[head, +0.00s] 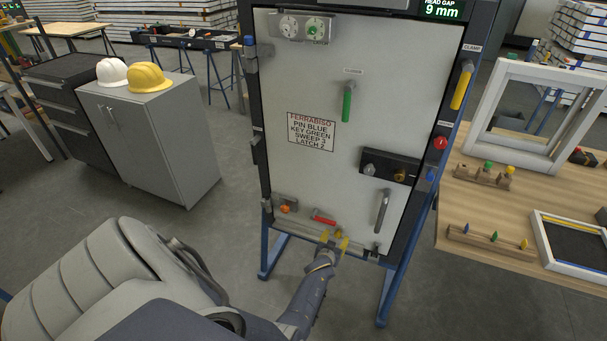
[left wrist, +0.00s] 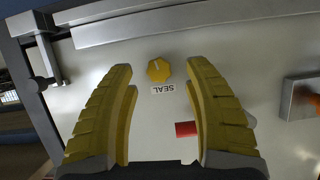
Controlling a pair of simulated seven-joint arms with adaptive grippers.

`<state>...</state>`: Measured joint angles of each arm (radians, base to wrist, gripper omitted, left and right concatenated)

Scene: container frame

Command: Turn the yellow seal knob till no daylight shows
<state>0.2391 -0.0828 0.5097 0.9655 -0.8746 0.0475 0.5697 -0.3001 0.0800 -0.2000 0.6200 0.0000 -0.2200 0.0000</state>
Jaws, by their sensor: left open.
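The yellow seal knob (left wrist: 158,70) sits on the pale panel above an upside-down SEAL label in the left wrist view. A pale mark shows on its face. In the head view the knob (head: 339,231) is low on the panel, just beyond my left gripper (head: 333,242). My left gripper (left wrist: 160,72) is open, with one yellow finger either side of the knob in the picture. Both fingers look apart from it; the depth between them is unclear. A display (head: 442,10) at the panel's top reads HEAD GAP 9 mm. My right gripper is out of view.
An orange knob (head: 285,208) lies left, a grey bar handle (head: 382,211) right. A wooden table (head: 480,215) stands at the right.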

